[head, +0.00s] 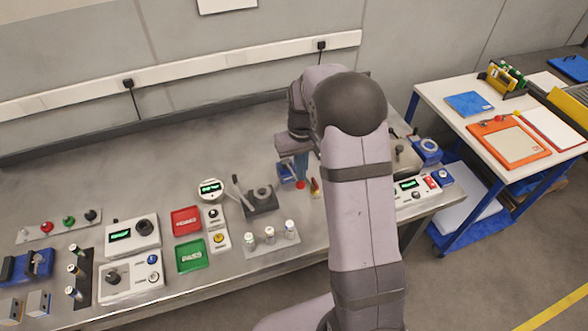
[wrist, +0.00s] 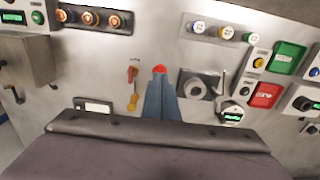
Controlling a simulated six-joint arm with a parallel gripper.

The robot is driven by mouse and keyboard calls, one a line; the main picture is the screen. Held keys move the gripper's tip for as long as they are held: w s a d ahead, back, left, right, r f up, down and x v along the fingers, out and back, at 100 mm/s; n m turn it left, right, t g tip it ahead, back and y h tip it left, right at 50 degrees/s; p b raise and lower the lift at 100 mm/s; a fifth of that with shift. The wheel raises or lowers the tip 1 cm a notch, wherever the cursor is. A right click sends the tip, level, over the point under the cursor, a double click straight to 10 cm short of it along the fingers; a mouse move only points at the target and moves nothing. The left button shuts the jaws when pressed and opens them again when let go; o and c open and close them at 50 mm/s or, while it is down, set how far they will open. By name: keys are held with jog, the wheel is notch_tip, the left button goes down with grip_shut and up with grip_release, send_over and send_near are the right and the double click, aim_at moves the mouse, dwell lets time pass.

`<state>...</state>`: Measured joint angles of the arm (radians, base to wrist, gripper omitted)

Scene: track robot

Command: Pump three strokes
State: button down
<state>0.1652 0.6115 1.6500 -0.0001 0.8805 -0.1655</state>
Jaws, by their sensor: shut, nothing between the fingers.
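My gripper (head: 301,179) points down over the bench, and its blue fingers are together with nothing between them. In the wrist view the fingertips (wrist: 160,78) end at a small round red top (wrist: 160,69). The red top (head: 300,185) also shows just under the fingertips in the head view. I cannot tell whether they touch, and the fingers hide whatever is below it. A dark block with a round grey boss and an upright lever (head: 260,200) stands beside the gripper, to its left in the head view and right in the wrist view (wrist: 198,90). I cannot tell which is the pump.
An orange-and-yellow handle (wrist: 132,88) lies close to the fingers. Red (head: 186,220) and green (head: 191,255) trays are farther left. My arm hides part of the bench's right side.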

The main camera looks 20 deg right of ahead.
jog(key=shift+r+p, duration=0.9)
jog(key=shift+r, duration=0.5)
